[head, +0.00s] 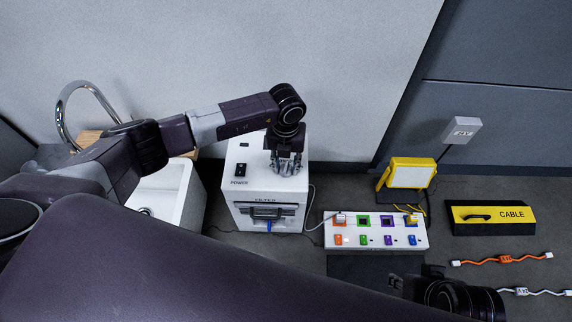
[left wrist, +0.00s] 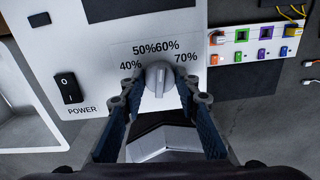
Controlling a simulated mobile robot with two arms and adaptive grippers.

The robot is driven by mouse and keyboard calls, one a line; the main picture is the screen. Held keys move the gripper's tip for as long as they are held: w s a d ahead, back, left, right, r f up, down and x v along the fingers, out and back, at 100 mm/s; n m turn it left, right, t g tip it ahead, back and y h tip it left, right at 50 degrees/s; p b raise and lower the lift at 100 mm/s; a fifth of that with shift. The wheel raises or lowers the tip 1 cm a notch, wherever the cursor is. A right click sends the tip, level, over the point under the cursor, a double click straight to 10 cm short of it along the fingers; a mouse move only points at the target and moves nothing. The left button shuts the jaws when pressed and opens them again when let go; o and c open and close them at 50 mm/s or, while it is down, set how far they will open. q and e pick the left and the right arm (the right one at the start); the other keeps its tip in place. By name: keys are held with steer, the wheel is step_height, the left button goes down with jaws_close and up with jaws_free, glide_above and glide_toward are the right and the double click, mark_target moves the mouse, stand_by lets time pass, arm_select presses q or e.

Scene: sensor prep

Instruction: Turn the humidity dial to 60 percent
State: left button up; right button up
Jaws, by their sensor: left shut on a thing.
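The humidity dial (left wrist: 158,76) is a grey knob on the white top of a box-shaped unit (head: 235,195). Black marks 40%, 50%, 60% and 70% arc around its far side in the left wrist view. My left gripper (head: 288,168) is over the unit's top, shut on the dial; its fingers stand on both sides of the knob in the left wrist view (left wrist: 160,92). The knob's ridge points roughly toward the gap between 50% and 60%; its exact setting is hard to read. In the head view the gripper hides the dial. My right gripper (head: 400,285) shows only partly and dark at lower right.
A black POWER switch (head: 240,169) is beside the dial. A power strip (head: 350,230) with coloured switches stands right of the unit. A yellow lamp (head: 408,175), a CABLE box (head: 490,215) and loose cables (head: 502,259) lie farther right. A white sink (head: 165,195) stands left.

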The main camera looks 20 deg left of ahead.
mark_target(286, 166)
arm_select(q)
steer(key=shift+m, duration=0.6)
steer(key=o, duration=1.2)
steer(key=shift+c, duration=0.2)
step_height(286, 166, up, 12)
